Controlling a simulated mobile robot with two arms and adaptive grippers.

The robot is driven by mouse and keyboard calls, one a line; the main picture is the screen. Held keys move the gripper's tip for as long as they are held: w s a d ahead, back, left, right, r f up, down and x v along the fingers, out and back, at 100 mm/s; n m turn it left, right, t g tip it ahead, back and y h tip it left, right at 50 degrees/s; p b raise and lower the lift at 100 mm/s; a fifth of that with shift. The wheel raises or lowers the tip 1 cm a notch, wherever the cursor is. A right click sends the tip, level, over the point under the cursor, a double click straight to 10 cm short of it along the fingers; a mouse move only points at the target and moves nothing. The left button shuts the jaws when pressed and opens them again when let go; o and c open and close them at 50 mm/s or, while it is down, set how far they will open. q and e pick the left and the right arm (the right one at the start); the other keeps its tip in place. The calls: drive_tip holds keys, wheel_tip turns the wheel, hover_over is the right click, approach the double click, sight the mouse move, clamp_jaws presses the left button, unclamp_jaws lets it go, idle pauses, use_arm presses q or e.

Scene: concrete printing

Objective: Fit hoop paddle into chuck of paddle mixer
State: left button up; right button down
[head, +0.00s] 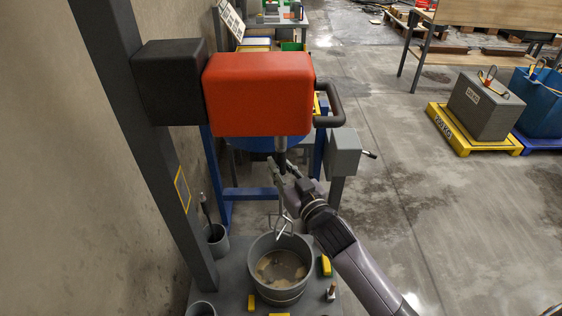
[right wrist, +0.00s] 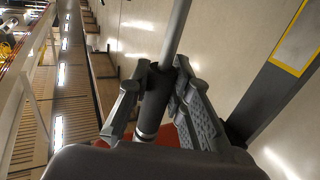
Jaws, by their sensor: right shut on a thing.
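The paddle mixer (head: 260,95) has a red body on a dark upright column, with its dark chuck (head: 280,144) pointing down. My right gripper (head: 282,170) is just below the chuck, shut on the shaft of the hoop paddle (head: 284,225). The wire hoops hang at the mouth of the bucket. The fingers hide the join, so I cannot tell whether the shaft is inside the chuck. My left gripper is out of view.
A grey bucket (head: 279,293) with tan material stands below on the mixer's base plate (head: 232,280). Yellow blocks surround it. A small grey pot (head: 217,245) with a tool stands left. A grey box (head: 344,152) on a post is close right.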

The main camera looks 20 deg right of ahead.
drive_tip(key=shift+r, duration=0.25)
drive_tip(key=shift+r+n+y+p, duration=0.15)
drive_tip(key=shift+n+y+p, duration=0.35)
drive_tip(key=shift+y+p, duration=0.1)
drive_tip(key=shift+w+d+n+g+y, duration=0.15)
drive_tip(key=shift+n+g+y, duration=0.45)
drive_tip(key=shift+y, duration=0.5)
drive_tip(key=shift+n+g+y, duration=0.3)
drive_tip(key=shift+n+y, duration=0.3)
drive_tip(key=shift+y, duration=0.2)
drive_tip(key=shift+a, duration=0.2)
